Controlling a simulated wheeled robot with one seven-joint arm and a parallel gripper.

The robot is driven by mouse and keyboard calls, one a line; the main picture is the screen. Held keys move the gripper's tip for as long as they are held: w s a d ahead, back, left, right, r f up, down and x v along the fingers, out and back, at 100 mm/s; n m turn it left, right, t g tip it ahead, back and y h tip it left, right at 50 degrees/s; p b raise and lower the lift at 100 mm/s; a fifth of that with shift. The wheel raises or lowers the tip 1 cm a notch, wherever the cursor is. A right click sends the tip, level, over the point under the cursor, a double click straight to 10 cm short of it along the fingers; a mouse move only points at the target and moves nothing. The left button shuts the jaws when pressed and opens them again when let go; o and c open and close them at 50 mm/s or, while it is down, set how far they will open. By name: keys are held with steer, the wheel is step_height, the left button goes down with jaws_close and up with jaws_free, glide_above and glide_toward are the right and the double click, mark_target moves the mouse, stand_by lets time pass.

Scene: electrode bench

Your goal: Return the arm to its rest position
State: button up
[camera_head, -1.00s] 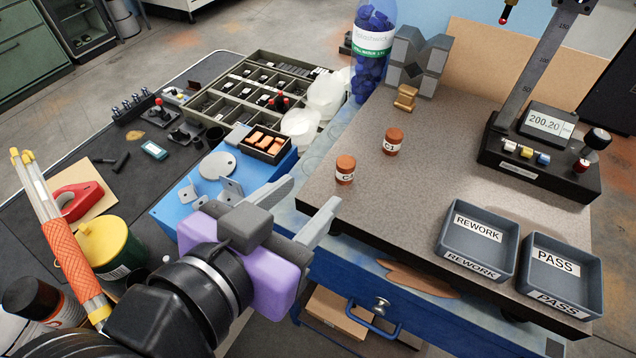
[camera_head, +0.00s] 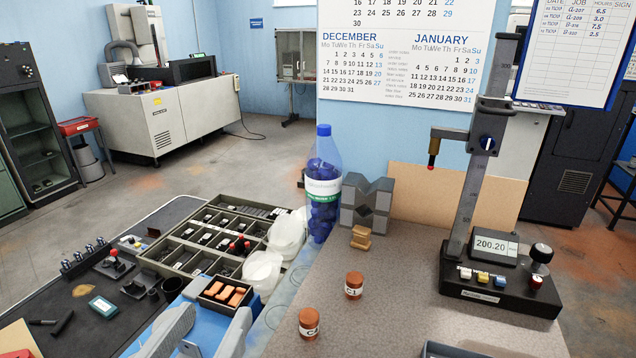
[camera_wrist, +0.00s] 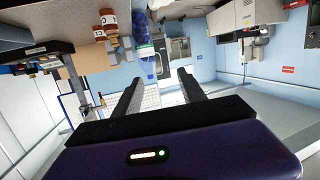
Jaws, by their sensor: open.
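My gripper (camera_wrist: 158,92) is open in the wrist view, its two dark fingers apart with nothing between them. Two copper-coloured electrodes stand upright on the granite plate (camera_head: 400,310), one marked C1 (camera_head: 354,286) and one nearer (camera_head: 309,323). My fingers are apart from both.
A height gauge (camera_head: 500,285) reading 200.20 stands on the plate's right. A grey V-block (camera_head: 367,205) and a bottle (camera_head: 322,190) stand at its back. A compartment tray (camera_head: 170,262) and small orange-block box (camera_head: 222,294) lie left. A dark tray edge (camera_head: 440,349) shows at bottom.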

steer(key=a+f+n+t+y, duration=0.1)
steer(key=a+f+n+y, duration=0.3)
steer(key=n+y, duration=0.35)
steer(key=s+d+f+n+y, duration=0.2)
steer(key=d+f+n+y, duration=0.15)
steer(key=d+f, duration=0.35)
steer(key=s+d+f+m+h, duration=0.3)
steer(key=s+d+f, duration=0.1)
steer(key=s+d, duration=0.3)
steer(key=s+d+f+m+g+h, duration=0.1)
steer(key=s+d+f+m+h, duration=0.2)
steer(key=s+d, duration=0.4)
steer(key=s+d+f+m+g+h, duration=0.1)
steer(key=s+d+f+m+h, duration=0.2)
steer(key=s+d, duration=0.4)
steer(key=d+f+m, duration=0.1)
steer(key=d+f, duration=0.1)
steer(key=d, duration=0.5)
steer(key=shift+d+h, duration=0.25)
steer(key=shift+h, duration=0.05)
steer(key=shift+w, duration=0.1)
